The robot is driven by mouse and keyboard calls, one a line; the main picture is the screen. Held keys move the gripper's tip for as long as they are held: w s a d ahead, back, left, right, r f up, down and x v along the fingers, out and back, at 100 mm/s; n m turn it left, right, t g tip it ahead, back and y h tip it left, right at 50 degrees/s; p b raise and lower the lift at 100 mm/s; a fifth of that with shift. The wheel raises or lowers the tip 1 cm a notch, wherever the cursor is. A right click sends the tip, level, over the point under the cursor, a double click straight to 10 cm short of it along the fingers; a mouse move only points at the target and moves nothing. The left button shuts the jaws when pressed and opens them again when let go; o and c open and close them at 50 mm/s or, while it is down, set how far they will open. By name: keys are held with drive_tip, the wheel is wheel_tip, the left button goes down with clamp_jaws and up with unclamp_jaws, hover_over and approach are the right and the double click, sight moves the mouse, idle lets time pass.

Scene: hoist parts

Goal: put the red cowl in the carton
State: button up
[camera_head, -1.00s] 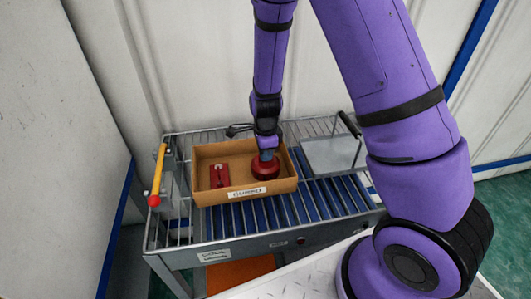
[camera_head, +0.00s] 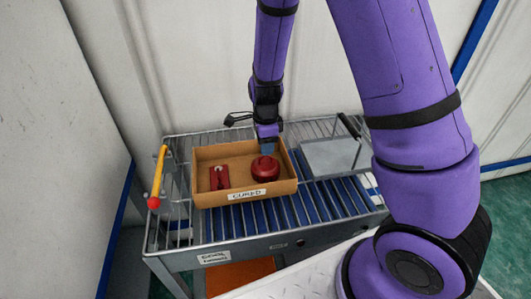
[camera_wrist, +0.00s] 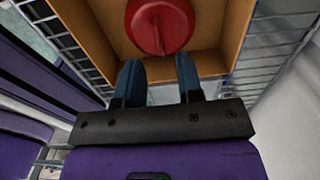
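The red cowl (camera_head: 264,168) is a round dark-red piece sitting inside the carton, toward its right end. It also shows in the wrist view (camera_wrist: 160,24), just beyond the fingertips, with a raised ridge on it. The carton (camera_head: 243,197) is an open brown box with a white label on its front wall; its walls also show in the wrist view (camera_wrist: 84,30). My gripper (camera_head: 267,146) is right above the cowl. In the wrist view my two blue fingers (camera_wrist: 160,72) are spread apart with nothing between them.
A second red part (camera_head: 219,178) lies in the carton's left end. The carton stands on a wire-sided roller cart (camera_head: 300,208). A grey plate with a black handle (camera_head: 331,156) is right of it. A yellow lever with a red knob (camera_head: 157,178) stands at the left edge.

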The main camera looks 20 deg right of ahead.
drive_tip(key=s+d+r+n+t+y, duration=0.15)
drive_tip(key=s+r+n, duration=0.35)
drive_tip(key=r, duration=0.7)
drive_tip(key=s+d+r+n+t, duration=0.15)
drive_tip(key=s+r+n, duration=0.35)
drive_tip(key=r, duration=0.7)
drive_tip(key=s+d+r+n+t, duration=0.1)
drive_tip(key=s+r+n, duration=0.3)
drive_tip(key=s, duration=0.3)
drive_tip(key=s+d+r+n+t+h, duration=0.1)
drive_tip(key=s+d+r+n, duration=0.1)
drive_tip(key=s+r+n, duration=0.2)
drive_tip(key=shift+s+d+r+n, duration=0.25)
drive_tip(key=shift+s+n, duration=0.85)
drive_tip(key=shift+s, duration=0.9)
drive_tip(key=shift+h, duration=0.25)
